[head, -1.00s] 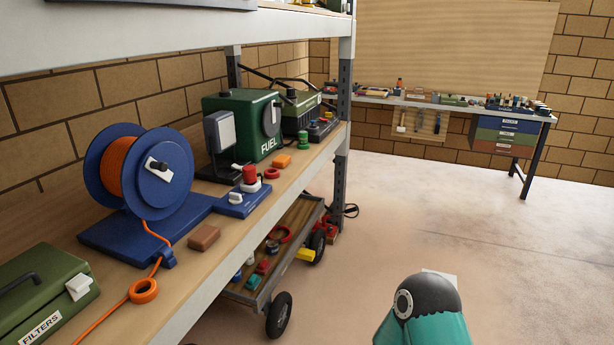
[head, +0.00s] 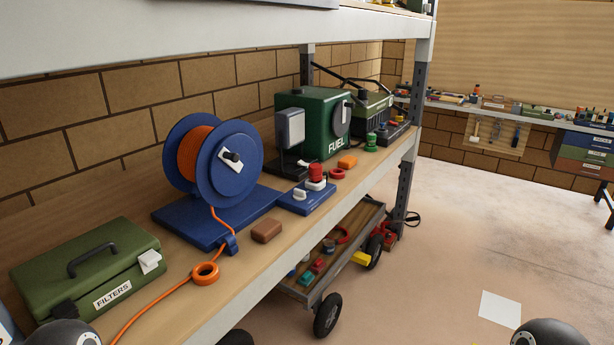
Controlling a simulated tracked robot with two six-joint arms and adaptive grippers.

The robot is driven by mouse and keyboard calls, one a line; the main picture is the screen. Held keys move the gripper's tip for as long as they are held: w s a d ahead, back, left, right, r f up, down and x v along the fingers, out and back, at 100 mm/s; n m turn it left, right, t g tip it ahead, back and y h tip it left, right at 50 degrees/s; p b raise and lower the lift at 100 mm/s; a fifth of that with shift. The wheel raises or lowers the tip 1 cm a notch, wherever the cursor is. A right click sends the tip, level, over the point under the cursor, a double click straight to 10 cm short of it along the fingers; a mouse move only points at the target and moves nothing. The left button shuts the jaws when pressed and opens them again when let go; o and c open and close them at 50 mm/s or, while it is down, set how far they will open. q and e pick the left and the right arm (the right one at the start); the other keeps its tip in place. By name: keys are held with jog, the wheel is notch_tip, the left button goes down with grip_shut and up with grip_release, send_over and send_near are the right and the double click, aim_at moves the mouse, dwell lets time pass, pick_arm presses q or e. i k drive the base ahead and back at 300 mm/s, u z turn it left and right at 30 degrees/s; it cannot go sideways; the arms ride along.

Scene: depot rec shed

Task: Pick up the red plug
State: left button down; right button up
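I cannot tell for sure which thing is the red plug. A red cylindrical piece (head: 316,172) stands upright on a white base on the blue plate (head: 312,202) on the shelf. A small red piece (head: 318,265) lies in the low wheeled cart (head: 313,297) below, too small to make out. A red thing (head: 386,239) is on the floor by the shelf post, partly hidden. Neither gripper shows; only dark rounded parts of my arms appear at the bottom edge, far from these things.
The shelf (head: 258,290) also bears a green FILTERS case (head: 85,265), a blue cable reel (head: 228,165) with orange cord, a brown block (head: 266,231), a red ring (head: 337,173) and a green FUEL can (head: 315,120). Open floor with a white sheet (head: 500,309) lies right.

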aim_at(316, 170)
jog(key=u, duration=1.65)
jog(key=i, duration=0.15)
jog(key=z, duration=3.35)
jog(key=i, duration=4.55)
jog(key=u, duration=0.75)
